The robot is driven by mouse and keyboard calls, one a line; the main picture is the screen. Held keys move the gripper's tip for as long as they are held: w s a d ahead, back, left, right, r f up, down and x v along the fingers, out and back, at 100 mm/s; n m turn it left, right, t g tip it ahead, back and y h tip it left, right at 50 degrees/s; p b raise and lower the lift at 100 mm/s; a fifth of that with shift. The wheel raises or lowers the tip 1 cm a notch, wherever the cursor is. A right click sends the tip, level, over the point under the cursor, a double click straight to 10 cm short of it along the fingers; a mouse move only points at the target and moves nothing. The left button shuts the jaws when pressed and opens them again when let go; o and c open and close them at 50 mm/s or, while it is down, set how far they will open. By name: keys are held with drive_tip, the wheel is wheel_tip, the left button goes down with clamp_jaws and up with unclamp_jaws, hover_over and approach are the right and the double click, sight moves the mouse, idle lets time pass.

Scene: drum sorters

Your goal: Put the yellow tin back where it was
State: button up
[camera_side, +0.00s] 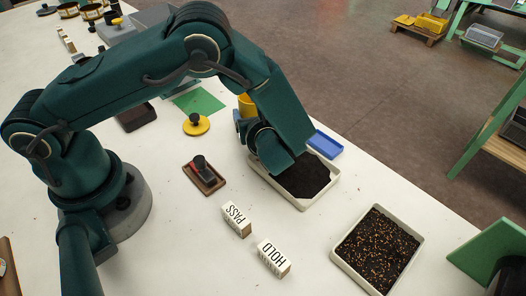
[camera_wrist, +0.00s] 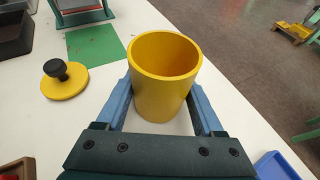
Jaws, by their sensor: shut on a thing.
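The yellow tin (camera_wrist: 162,98) is an open-topped cylinder held upright between the two blue fingers of my gripper (camera_wrist: 165,100) in the wrist view. Its inside looks empty as far as it shows. In the side view the tin (camera_side: 246,104) shows only partly behind my wrist, and my gripper (camera_side: 240,117) is mostly hidden there. A yellow lid with a black knob (camera_wrist: 64,80) lies on the white table to the left of the tin; it also shows in the side view (camera_side: 196,124). A green mat (camera_wrist: 95,45) lies behind the lid.
A tray of dark soil (camera_side: 305,178) sits under my wrist, and a tray of speckled grains (camera_side: 378,250) stands front right. A blue tray (camera_side: 323,144) lies near the table edge.

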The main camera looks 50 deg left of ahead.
drive_tip(key=o, duration=1.4)
drive_tip(key=shift+f, duration=0.15)
drive_tip(key=shift+s+d+r, duration=0.1)
drive_tip(key=shift+d+r, duration=0.1)
drive_tip(key=shift+r, duration=0.1)
drive_tip(key=v, duration=1.1)
drive_tip(key=shift+d, duration=0.1)
drive_tip(key=shift+s+r, duration=0.15)
drive_tip(key=shift+r, duration=0.05)
drive_tip(key=s+a+r+n+h, duration=0.2)
drive_tip(key=s+r+n+h, duration=0.3)
drive_tip(key=n, duration=0.7)
drive_tip(key=s+a+r+n+g+h, duration=0.1)
drive_tip(key=s+a+r+n+h, duration=0.2)
drive_tip(key=n, duration=0.9)
drive_tip(key=shift+s+a+r+h, duration=0.35)
drive_tip(key=shift+s+r+h, duration=1)
drive_tip(key=shift+s+h, duration=0.5)
